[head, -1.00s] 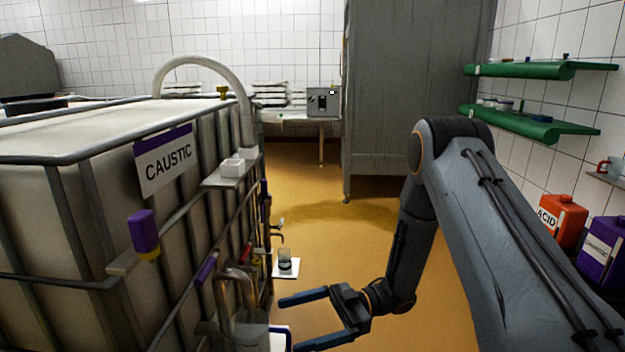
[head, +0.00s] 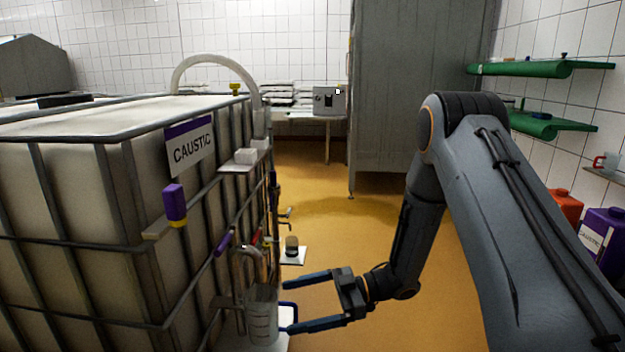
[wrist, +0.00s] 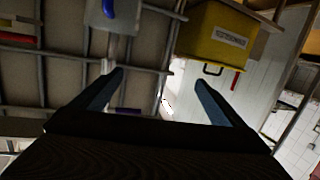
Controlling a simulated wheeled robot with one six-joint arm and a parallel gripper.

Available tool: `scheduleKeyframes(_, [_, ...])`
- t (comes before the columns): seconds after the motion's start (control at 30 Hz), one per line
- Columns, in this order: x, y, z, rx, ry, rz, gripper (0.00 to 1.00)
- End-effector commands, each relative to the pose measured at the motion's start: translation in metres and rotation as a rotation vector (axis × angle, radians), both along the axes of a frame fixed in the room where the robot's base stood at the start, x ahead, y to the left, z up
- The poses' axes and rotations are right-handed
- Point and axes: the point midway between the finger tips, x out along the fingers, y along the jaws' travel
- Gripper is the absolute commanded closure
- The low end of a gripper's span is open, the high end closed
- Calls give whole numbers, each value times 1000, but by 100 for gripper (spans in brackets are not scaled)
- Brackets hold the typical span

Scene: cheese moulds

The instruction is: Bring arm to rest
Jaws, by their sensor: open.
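My gripper (head: 303,303) is open, with its two blue-grey fingers pointing left toward the caged caustic tank. In the head view a clear measuring jug (head: 262,318) with a blue handle stands on a low shelf beside the tank, just left of the fingertips. The lower fingertip is close to the jug's handle; I cannot tell whether they touch. In the wrist view both fingers (wrist: 160,84) show spread apart with nothing between them. A pale vessel with a blue part (wrist: 112,14) shows at the top there.
The caustic tank (head: 75,200) in its metal cage fills the left. A small dark-topped jar (head: 291,246) stands on a white ledge behind the gripper. Orange and purple canisters (head: 603,240) stand at the right. A yellow box (wrist: 217,40) shows in the wrist view. Yellow floor (head: 345,235) lies clear ahead.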

Motion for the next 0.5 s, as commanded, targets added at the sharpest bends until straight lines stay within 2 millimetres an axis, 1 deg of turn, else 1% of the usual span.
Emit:
scheduleKeyframes(0.17, [33, 10, 4, -99, -70, -121, 6])
scheduleKeyframes(0.27, [56, 13, 8, -169, -112, -214, 6])
scheduleKeyframes(0.3, [66, 13, 10, -202, -130, -257, 6])
scheduleKeyframes(0.43, [104, 5, 23, -336, -180, -444, 6])
scheduleKeyframes(0.5, [121, -6, 32, -418, -192, -560, 6])
